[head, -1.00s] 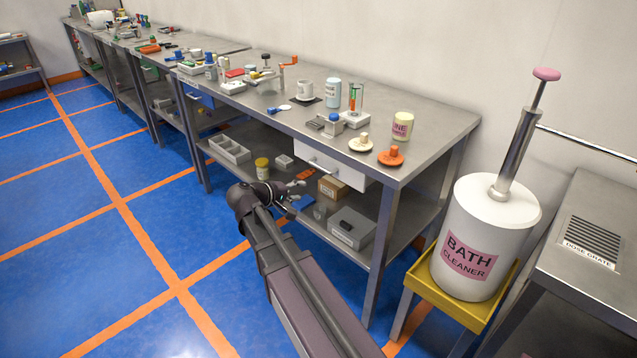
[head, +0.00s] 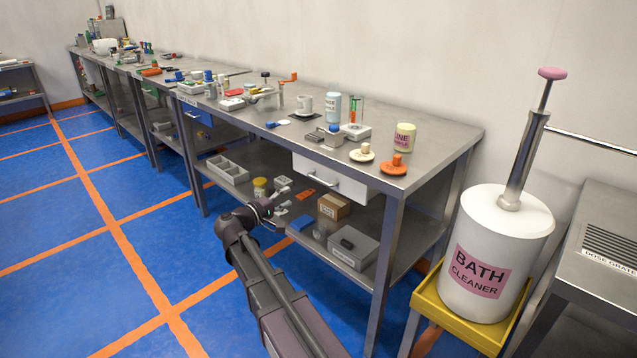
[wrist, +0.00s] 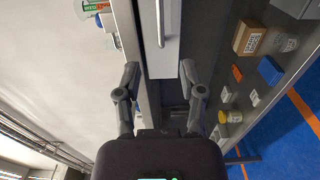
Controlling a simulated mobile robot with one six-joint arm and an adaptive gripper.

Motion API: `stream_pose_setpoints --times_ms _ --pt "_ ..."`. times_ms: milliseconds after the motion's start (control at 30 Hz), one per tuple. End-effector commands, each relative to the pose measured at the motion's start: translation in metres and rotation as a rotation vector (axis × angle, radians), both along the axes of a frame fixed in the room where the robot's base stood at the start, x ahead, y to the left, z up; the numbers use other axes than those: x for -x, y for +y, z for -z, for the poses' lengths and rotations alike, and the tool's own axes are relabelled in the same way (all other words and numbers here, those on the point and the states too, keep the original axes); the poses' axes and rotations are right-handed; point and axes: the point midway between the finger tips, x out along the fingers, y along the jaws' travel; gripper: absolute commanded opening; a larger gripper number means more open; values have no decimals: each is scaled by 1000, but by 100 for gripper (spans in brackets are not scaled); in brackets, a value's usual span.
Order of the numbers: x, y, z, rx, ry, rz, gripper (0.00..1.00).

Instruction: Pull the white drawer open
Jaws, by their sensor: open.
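The white drawer (head: 343,186) sits under the top of the near steel bench, with a bar handle (head: 322,177) on its front. It looks shut or nearly so. In the wrist view the drawer front (wrist: 170,58) is straight ahead, and its handle (wrist: 160,22) is near the top of the picture. My gripper (head: 275,208) is in front of the bench, left of and lower than the handle in the head view. In the wrist view my gripper (wrist: 160,73) has its two fingers spread with nothing between them. The handle lies beyond the fingertips, and I see no contact.
The bench top (head: 437,147) carries cups, cans and an orange knob (head: 395,168). The lower shelf holds a grey box (head: 354,248), a cardboard box (head: 334,206) and a divided tray (head: 228,170). A bath cleaner tub (head: 490,255) stands at right. The blue floor (head: 130,220) at left is clear.

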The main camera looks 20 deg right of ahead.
Motion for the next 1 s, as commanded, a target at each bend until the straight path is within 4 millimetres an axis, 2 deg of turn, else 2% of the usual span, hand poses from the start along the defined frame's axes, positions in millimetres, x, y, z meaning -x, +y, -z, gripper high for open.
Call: stream_pose_setpoints --times_ms 267,467,1000 --pt "-3 -7 0 -1 0 1 51" --pt "-9 -25 0 -1 0 2 51" --pt "-36 -97 0 -1 0 2 51"
